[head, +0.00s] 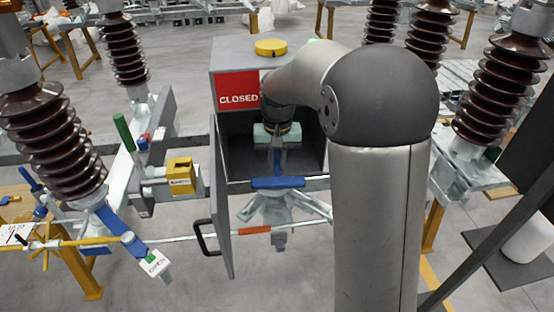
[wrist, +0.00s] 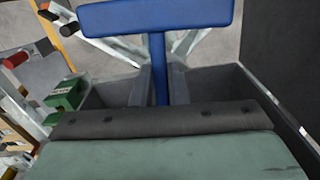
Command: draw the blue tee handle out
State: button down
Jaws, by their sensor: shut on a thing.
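The blue tee handle (head: 278,183) is at the open front of the grey cabinet, its crossbar level and nearest the viewer. My gripper (head: 277,155) reaches in front of the cabinet opening and is shut on the handle's upright stem. In the wrist view the blue crossbar (wrist: 155,14) spans the top, and the stem runs down between my two grey fingers (wrist: 159,78). The lower end of the stem is hidden by the gripper body. How far the handle sits in its seat cannot be seen.
The grey cabinet (head: 232,52) carries a red CLOSED sign (head: 238,91) and a yellow cap (head: 271,47). Its door (head: 221,205), with a black pull, stands open at left.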

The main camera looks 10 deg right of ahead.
aim_at(281, 184)
jog(key=shift+s, duration=0.1)
jog(key=shift+s+a+b, duration=0.15)
jog(key=shift+s+b, duration=0.4)
jog(key=shift+s, duration=1.15)
jog(key=shift+s+a+b, duration=0.1)
jog(key=shift+s+b, duration=0.4)
jog(key=shift+s, duration=1.2)
